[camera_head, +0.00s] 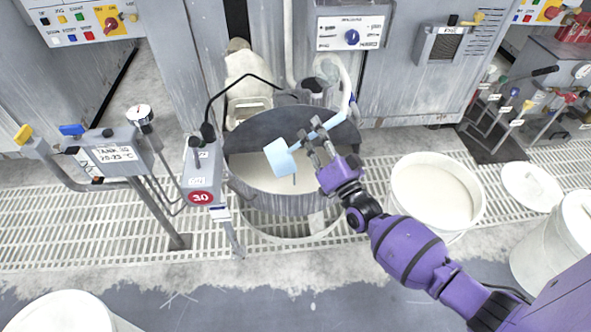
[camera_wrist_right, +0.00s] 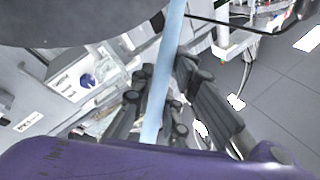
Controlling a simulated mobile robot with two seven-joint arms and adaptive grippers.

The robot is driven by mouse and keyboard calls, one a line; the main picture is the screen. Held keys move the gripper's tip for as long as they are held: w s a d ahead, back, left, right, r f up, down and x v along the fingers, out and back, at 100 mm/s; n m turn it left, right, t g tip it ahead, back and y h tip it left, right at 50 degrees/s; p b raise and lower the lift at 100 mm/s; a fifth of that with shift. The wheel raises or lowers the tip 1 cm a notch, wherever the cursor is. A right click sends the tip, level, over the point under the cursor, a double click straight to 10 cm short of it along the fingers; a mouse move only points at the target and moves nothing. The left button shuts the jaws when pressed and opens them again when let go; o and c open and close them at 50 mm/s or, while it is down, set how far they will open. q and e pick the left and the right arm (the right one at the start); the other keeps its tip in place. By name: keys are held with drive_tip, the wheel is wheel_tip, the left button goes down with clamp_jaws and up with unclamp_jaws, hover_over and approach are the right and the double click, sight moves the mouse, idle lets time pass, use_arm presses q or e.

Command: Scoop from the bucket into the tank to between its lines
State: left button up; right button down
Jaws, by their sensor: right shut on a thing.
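The tank (camera_head: 290,204) is a round grey vessel with pale, milky liquid inside. I cannot make out its level lines. The white bucket (camera_head: 435,222) stands to its right, open, with similar pale liquid inside. My right gripper (camera_head: 318,150) is over the right part of the tank, shut on the handle of a light blue scoop (camera_head: 280,158). The scoop's head is over the tank's liquid and looks tilted; I cannot tell what it holds. In the right wrist view the blue handle (camera_wrist_right: 163,80) runs between the fingers (camera_wrist_right: 160,105). My left gripper is out of view.
A box marked 30 (camera_head: 201,180) and a post with a tank label (camera_head: 113,155) stand left of the tank. A white lid (camera_head: 531,187) lies right of the bucket, near another white container (camera_head: 560,245).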

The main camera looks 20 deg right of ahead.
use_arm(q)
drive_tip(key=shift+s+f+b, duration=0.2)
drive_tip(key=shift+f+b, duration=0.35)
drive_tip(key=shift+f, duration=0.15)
use_arm(e)
drive_tip(key=shift+d+f+m+h, duration=0.25)
drive_tip(key=shift+d+m, duration=0.35)
drive_tip(key=shift+d, duration=0.15)
drive_tip(key=shift+d+f+m+h, duration=0.15)
drive_tip(key=shift+d+m+h, duration=0.1)
drive_tip(key=shift+d+m, duration=0.4)
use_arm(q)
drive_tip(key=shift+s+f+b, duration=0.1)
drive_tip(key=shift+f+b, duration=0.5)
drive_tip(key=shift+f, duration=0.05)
use_arm(e)
drive_tip(key=shift+d+f+m+h, duration=0.2)
drive_tip(key=shift+d+f+m, duration=0.1)
drive_tip(key=shift+d+m, duration=0.3)
drive_tip(key=shift+d+f+m+h, duration=0.25)
drive_tip(key=shift+d+m, duration=0.2)
drive_tip(key=shift+d, duration=0.2)
